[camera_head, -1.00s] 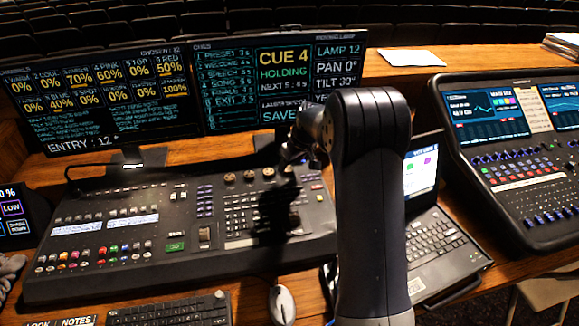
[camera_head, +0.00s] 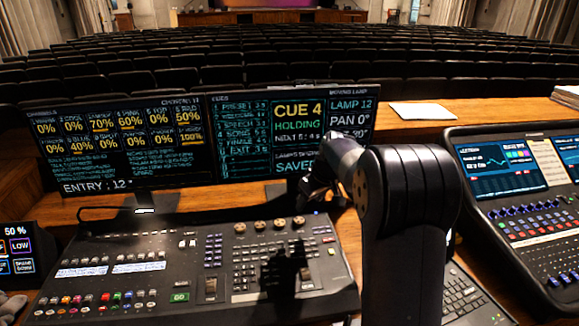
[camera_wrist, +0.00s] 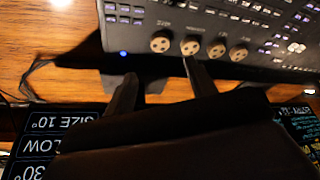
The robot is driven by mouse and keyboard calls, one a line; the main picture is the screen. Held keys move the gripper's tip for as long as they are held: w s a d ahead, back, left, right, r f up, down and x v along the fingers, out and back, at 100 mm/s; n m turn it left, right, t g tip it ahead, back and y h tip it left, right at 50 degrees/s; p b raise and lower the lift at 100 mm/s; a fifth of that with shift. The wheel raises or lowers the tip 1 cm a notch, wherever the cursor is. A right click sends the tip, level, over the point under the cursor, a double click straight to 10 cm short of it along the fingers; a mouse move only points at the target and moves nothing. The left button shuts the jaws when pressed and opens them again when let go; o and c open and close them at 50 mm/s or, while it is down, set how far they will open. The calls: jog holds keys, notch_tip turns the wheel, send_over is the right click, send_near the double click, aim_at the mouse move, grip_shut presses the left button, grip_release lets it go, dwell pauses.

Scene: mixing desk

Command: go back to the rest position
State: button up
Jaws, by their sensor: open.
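My arm rises at the right of centre in the head view, and my gripper (camera_head: 316,192) shows small and dark beyond it, in front of the right screen. In the wrist view my gripper (camera_wrist: 159,70) has its two dark fingers spread apart with nothing between them. It hangs above the back edge of the lighting console (camera_head: 215,262), whose round knobs (camera_wrist: 190,46) show just past the fingertips. The gripper looks clear of the console, though the exact height is hard to tell. Part of the gripper is hidden by my arm in the head view.
Two cue screens (camera_head: 112,143) stand behind the console. A sound mixer (camera_head: 535,215) is at the right, and a laptop (camera_head: 470,300) is partly hidden by my arm. Papers (camera_head: 421,111) lie on the back ledge. A small touch panel (camera_head: 18,250) is at the left edge.

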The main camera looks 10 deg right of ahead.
aim_at(300, 220)
jog(key=p+x, duration=0.1)
jog(key=x, duration=0.9)
jog(key=shift+w+f, duration=0.1)
jog(key=shift+w, duration=0.05)
jog(key=shift+p, duration=0.35)
jog(key=shift+f+b, duration=0.1)
jog(key=shift+b, duration=0.3)
